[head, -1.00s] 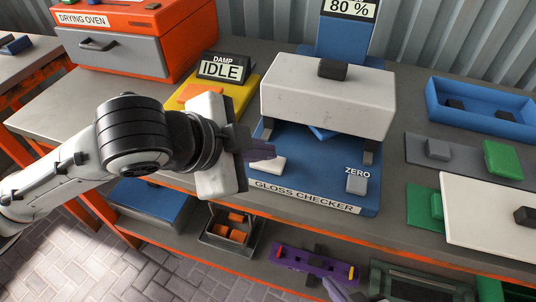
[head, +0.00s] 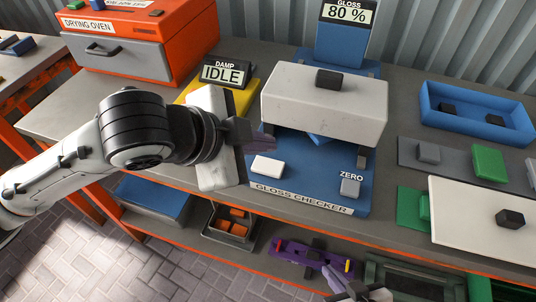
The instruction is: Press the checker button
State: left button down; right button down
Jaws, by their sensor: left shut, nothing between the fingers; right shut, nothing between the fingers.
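The blue gloss checker (head: 310,192) stands on the bench, with a white head block (head: 325,108) over its base. A white button (head: 267,167) sits at the base's front left, in full view. A grey button (head: 350,187) labelled ZERO sits at the front right. The checker's display (head: 346,13) reads GLOSS 80 %. My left gripper (head: 263,143) is shut, just behind and above the white button in the picture; contact is not visible. A blue piece (head: 319,138) shows partly under the head. My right gripper (head: 358,294) is at the bottom edge, partly cut off.
A yellow damp meter (head: 226,74) reading IDLE and an orange drying oven (head: 128,37) stand to the left. A blue tray (head: 474,124), grey and green blocks and a white board (head: 478,230) lie to the right. A lower shelf holds a purple fixture (head: 316,262).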

pick_arm(q)
jog(key=shift+r+p, duration=1.1)
jog(key=shift+r, duration=0.15)
jog(key=shift+f, duration=0.1)
